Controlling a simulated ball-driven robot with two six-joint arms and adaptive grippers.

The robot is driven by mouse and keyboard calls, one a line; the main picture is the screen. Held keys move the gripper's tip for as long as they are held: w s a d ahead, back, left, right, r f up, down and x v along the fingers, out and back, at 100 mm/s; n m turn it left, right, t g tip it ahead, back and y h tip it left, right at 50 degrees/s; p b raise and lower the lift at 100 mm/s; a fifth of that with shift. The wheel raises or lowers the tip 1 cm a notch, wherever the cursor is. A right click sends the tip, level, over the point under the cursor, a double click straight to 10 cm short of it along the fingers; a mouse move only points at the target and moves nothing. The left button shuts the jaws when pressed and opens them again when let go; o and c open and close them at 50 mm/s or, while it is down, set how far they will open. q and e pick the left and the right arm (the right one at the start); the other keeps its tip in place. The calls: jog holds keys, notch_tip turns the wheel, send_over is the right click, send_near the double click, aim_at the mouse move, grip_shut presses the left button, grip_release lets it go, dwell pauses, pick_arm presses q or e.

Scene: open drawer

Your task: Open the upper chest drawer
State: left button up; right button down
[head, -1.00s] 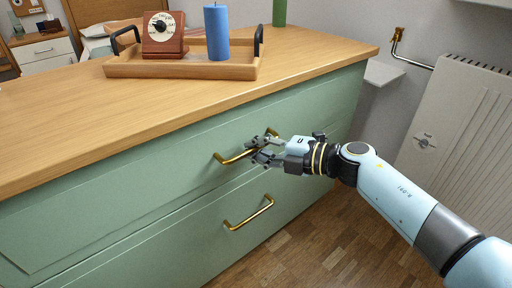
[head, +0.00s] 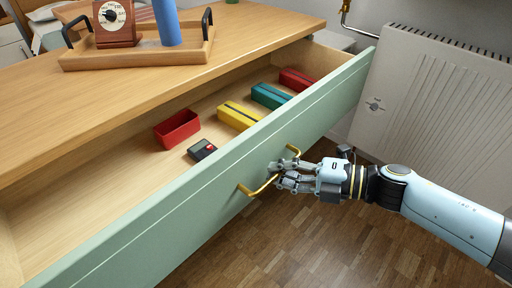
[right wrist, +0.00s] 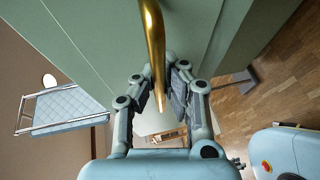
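The upper chest drawer (head: 190,225) has a pale green front and stands pulled well out, its inside showing. Its brass bar handle (head: 258,189) is on the front; the handle also shows in the right wrist view (right wrist: 153,35), running between the fingers. My right gripper (head: 279,175) is at the handle, its fingers closed around the bar from both sides. My left gripper is not in view.
The drawer holds a red open box (head: 177,129), a dark small device (head: 202,149), and yellow (head: 238,115), teal (head: 270,95) and red cases. A wooden tray (head: 140,58) with a clock and blue candle sits on top. A radiator (head: 430,110) stands right.

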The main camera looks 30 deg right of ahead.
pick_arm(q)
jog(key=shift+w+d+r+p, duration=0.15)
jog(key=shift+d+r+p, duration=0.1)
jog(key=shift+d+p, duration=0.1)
pick_arm(e)
jog(key=s+d, duration=0.2)
jog(key=s, duration=0.4)
jog(key=shift+d, duration=0.15)
jog(key=c, duration=1.4)
grip_release()
jog(key=shift+s, duration=0.1)
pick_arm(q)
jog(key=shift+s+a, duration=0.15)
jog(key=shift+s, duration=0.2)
pick_arm(e)
jog(key=v, duration=1.2)
